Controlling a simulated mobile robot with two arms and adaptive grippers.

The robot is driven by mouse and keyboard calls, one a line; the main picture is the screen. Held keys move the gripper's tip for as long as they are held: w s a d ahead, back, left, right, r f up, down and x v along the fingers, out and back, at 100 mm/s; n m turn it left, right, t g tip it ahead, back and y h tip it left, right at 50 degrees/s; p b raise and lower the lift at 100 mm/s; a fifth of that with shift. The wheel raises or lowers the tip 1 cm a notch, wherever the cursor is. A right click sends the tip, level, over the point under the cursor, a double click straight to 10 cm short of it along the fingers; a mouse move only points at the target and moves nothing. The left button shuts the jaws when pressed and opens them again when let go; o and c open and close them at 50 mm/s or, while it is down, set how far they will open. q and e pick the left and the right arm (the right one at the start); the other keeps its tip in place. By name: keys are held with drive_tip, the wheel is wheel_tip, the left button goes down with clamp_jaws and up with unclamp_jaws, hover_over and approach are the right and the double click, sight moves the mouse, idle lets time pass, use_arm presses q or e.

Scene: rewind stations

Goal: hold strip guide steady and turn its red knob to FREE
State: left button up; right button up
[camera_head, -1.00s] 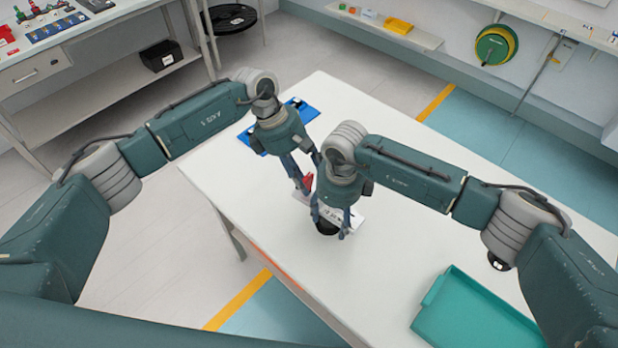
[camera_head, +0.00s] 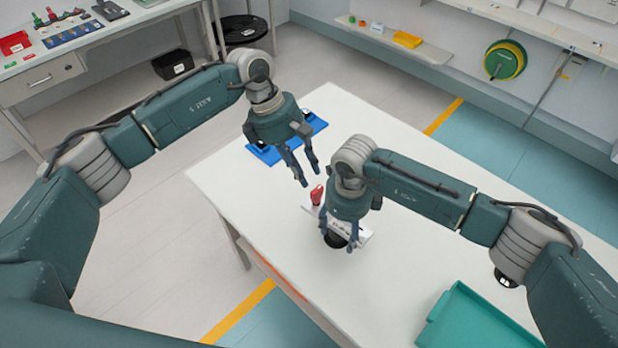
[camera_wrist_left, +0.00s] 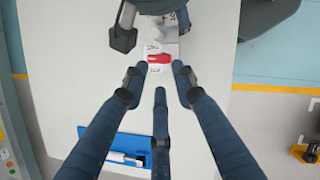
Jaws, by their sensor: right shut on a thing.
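In the left wrist view the red knob (camera_wrist_left: 159,58) lies beyond the spread fingers, between white labels. The label print is too small to read.
A blue tray (camera_head: 262,152) lies at the table's far left, behind my left gripper. A teal tray (camera_head: 480,318) stands at the near right. The white table (camera_head: 290,240) is clear around the guide.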

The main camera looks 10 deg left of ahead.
sight(313, 190)
use_arm(q)
drive_tip(key=s+r+n+t+y, duration=0.2)
drive_tip(key=s+r+n+t, duration=0.2)
drive_tip(key=n, duration=0.8)
drive_tip(key=x, duration=1.2)
drive_tip(key=shift+s+d+f, duration=0.1)
drive_tip(key=shift+c, duration=0.5)
clamp_jaws()
